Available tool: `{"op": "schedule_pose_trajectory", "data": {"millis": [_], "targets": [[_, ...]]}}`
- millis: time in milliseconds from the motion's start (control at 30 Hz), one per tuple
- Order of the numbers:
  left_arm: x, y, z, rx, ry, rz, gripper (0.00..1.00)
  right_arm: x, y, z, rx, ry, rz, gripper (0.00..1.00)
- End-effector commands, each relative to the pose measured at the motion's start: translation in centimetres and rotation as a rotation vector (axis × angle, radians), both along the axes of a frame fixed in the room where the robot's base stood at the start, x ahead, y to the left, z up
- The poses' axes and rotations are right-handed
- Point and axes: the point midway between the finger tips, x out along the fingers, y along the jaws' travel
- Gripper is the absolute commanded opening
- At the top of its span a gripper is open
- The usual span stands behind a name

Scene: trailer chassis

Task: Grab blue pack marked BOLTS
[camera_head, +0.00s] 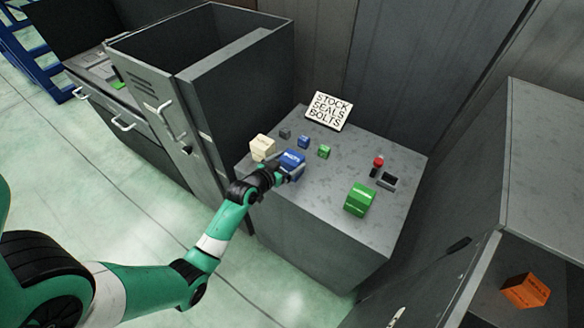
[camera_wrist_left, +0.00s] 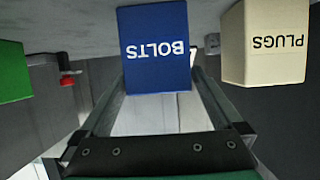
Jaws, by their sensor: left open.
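The blue pack marked BOLTS (camera_head: 292,160) stands on the grey cabinet top near its front left edge. In the left wrist view the blue pack (camera_wrist_left: 154,48) appears upside down, with its label facing the camera, between the two finger lines. My left gripper (camera_head: 285,174) is open and right at the blue pack; its fingers (camera_wrist_left: 157,108) reach along either side of it. I cannot tell whether they touch it. The gripper partly covers the pack's lower front in the head view. My right gripper is not in view.
A cream PLUGS pack (camera_head: 262,147) stands close to the left of the blue one. A larger green pack (camera_head: 360,199), small blue (camera_head: 304,142) and green (camera_head: 324,152) blocks, a red button (camera_head: 378,161) and a sign (camera_head: 327,111) share the cabinet top (camera_head: 320,205).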

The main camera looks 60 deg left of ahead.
Motion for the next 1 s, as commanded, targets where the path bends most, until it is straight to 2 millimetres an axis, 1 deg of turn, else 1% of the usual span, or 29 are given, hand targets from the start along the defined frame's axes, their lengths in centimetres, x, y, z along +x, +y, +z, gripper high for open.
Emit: {"op": "schedule_pose_trajectory", "data": {"millis": [100,267,400,633,767,800,867,900,967,1000], "targets": [[0.5,0.2,-0.4,0.001,-0.001,-0.001,1.00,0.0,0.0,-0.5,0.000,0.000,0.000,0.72],[2.7,1.4,-1.9,0.001,-0.002,-0.002,1.00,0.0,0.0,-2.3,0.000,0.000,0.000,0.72],[4.0,2.2,-2.3,0.001,-0.001,-0.001,1.00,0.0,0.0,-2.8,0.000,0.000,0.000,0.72],[4.1,2.3,-2.1,0.000,-0.001,-0.001,1.00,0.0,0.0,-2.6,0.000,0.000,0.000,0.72],[4.1,2.3,-2.1,0.000,-0.001,-0.001,0.77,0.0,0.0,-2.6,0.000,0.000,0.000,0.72],[4.1,2.3,-2.1,0.000,-0.001,-0.001,0.69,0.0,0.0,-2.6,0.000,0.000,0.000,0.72],[4.1,2.3,-2.1,0.000,-0.001,-0.001,0.59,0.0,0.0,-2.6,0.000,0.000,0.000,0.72],[4.1,2.3,-2.1,0.000,-0.001,-0.001,0.51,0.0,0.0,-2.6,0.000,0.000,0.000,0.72],[4.1,2.3,-2.1,0.001,-0.001,-0.001,0.41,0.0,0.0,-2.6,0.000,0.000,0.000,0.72],[4.1,2.3,-2.1,0.001,-0.001,-0.001,0.33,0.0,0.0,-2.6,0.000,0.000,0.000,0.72]]}}
